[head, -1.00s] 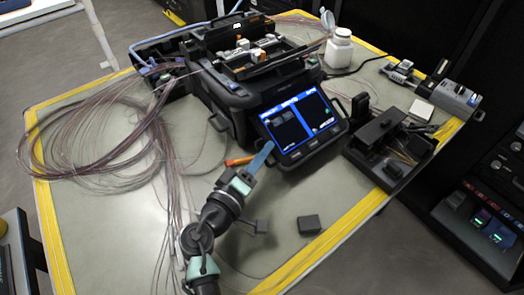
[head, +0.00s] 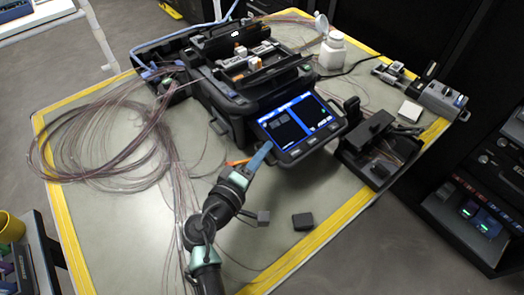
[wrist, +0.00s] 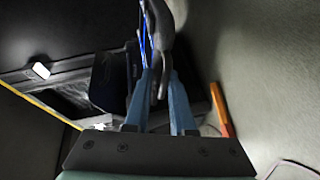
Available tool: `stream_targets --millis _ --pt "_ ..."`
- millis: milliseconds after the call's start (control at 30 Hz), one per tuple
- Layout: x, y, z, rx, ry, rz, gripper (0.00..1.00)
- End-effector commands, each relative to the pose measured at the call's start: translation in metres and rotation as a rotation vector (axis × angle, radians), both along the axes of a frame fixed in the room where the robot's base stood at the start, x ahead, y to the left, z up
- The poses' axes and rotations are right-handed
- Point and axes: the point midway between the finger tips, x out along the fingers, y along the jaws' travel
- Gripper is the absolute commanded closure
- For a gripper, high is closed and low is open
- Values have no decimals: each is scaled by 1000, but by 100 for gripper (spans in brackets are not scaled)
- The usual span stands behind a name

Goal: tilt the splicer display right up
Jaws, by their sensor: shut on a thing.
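The splicer (head: 228,95) stands on the table with its display (head: 296,122) on the front, lit blue and black. The display is swung out from the body and leans back, its screen facing up and outward. My gripper (head: 265,155) is at the display's lower left corner. In the wrist view my blue fingers (wrist: 160,85) are on either side of the display's dark edge (wrist: 160,45), shut on it. The screen shows there only as a thin blue strip, and the contact is partly in shadow.
An orange pen-like thing (head: 237,162) lies beside my fingers. A small dark block (head: 303,221) sits on the table in front. A black tool tray (head: 350,165) stands close to the display's right. Loose fibre coils (head: 90,150) cover the left side.

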Motion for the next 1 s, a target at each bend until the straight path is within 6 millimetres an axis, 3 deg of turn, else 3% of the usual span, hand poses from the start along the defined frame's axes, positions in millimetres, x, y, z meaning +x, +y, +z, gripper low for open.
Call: stream_targets --millis 67,100,167,567,1000 --pt "1 2 2 2 -4 5 100" --pt "1 2 2 2 -4 5 70" --pt "1 2 2 2 -4 4 59" --pt "-6 4 1 1 -2 1 59" --pt "-79 51 13 1 -2 7 59"
